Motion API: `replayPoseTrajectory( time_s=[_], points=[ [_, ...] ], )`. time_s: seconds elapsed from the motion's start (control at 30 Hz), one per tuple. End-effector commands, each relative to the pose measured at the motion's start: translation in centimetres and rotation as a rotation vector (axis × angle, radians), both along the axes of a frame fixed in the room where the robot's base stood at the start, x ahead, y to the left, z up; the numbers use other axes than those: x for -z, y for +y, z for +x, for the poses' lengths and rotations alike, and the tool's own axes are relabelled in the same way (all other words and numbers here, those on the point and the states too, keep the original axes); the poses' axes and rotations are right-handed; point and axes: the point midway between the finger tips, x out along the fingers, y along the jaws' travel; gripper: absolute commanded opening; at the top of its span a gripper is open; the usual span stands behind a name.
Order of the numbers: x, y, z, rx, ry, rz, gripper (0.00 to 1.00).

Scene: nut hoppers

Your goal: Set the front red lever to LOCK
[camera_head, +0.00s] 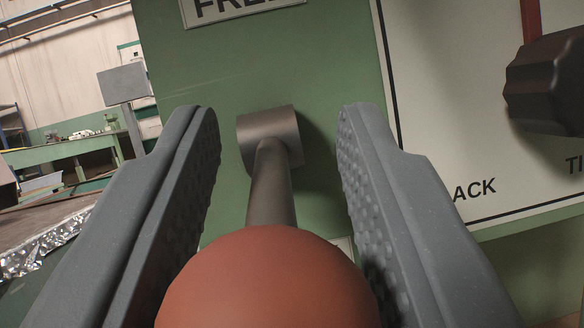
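The red lever is close in front of me: its round red knob (268,285) fills the bottom middle of the view, and its grey metal rod (271,190) runs up to a metal pivot (268,137) on the green panel (330,65). The lever points down in the picture, towards me. A plate (240,8) above the pivot shows part of a word starting "FRE". No LOCK label is readable. My gripper (280,115) is open, one finger on each side of the rod and knob. A gap shows between each finger and the rod; contact at the knob is unclear.
A pale panel (460,120) to the right carries a black knob (550,85) with a red pointer and partial lettering "ACK". At left, crumpled foil (40,240) edges a surface; a green workbench (70,148) and grey box (122,85) stand farther back.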

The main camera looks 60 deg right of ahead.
Motion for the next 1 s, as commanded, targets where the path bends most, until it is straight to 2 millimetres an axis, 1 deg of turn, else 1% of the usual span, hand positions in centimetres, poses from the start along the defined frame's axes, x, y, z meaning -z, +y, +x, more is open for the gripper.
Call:
replayPoseTrajectory(
  time_s=[0.13,0.23,0.33,0.5,0.7,0.83,1.0],
  points=[
    [0.7,1.2,-0.6,-0.001,0.005,0.001,0.33],
    [1.5,2.5,-1.5,0.002,0.005,0.000,0.33],
    [1.3,4.5,-2.1,-0.003,0.005,0.002,0.33],
    [1.3,7.8,-3.6,-0.002,0.005,0.001,0.33],
    [1.3,11.0,-5.3,-0.002,0.004,-0.001,0.33],
    [1.4,12.4,-5.8,-0.003,0.002,0.001,0.33],
    [1.5,13.1,-6.3,-0.001,0.003,0.002,0.33]
  ],
)
